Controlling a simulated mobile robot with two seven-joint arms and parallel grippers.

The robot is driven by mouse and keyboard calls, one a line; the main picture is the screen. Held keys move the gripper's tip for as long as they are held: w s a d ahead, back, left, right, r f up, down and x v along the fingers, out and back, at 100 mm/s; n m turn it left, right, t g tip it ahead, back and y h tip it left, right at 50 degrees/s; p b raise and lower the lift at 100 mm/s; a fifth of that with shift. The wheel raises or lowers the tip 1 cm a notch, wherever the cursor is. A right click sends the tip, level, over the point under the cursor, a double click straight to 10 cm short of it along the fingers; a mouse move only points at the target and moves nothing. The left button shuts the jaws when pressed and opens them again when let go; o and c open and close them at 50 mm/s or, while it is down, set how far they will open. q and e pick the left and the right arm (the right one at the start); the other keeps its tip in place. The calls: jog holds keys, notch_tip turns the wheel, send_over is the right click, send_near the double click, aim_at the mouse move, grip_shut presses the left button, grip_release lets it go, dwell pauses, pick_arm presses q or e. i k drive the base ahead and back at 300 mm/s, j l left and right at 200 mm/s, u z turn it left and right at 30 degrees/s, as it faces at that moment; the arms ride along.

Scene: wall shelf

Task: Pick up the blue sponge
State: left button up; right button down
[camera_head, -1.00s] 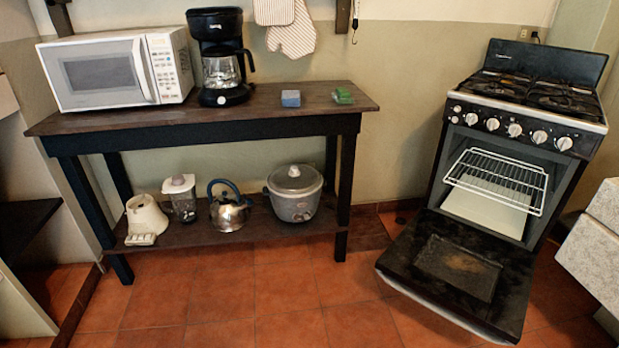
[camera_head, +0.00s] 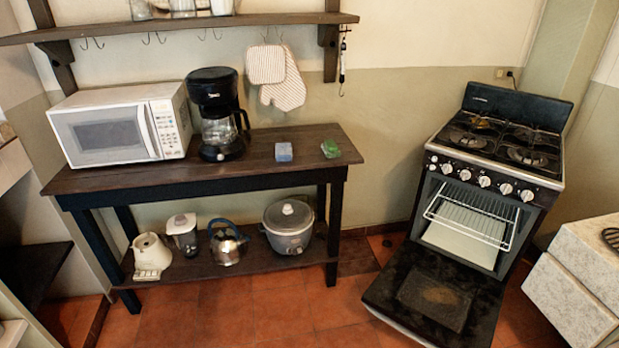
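The blue sponge (camera_head: 284,152) lies on the dark wooden tabletop (camera_head: 262,170), right of the black coffee maker (camera_head: 217,115). A green sponge-like thing (camera_head: 330,149) lies to its right, near the table's right end, with a clear gap between them. Neither of my grippers is in view, and nothing touches the blue sponge.
A white microwave (camera_head: 122,124) stands on the table's left. Oven mitts (camera_head: 280,75) hang from the wall shelf (camera_head: 190,25) above. A stove (camera_head: 487,150) with its oven door (camera_head: 431,296) down stands at the right. The floor (camera_head: 270,315) before the table is clear.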

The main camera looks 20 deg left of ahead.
aim_at(284, 150)
jog(key=i+j+u, duration=0.1)
jog(key=i+j, duration=0.15)
jog(key=i, duration=0.3)
jog(key=i+j+u, duration=0.15)
jog(key=i, duration=0.4)
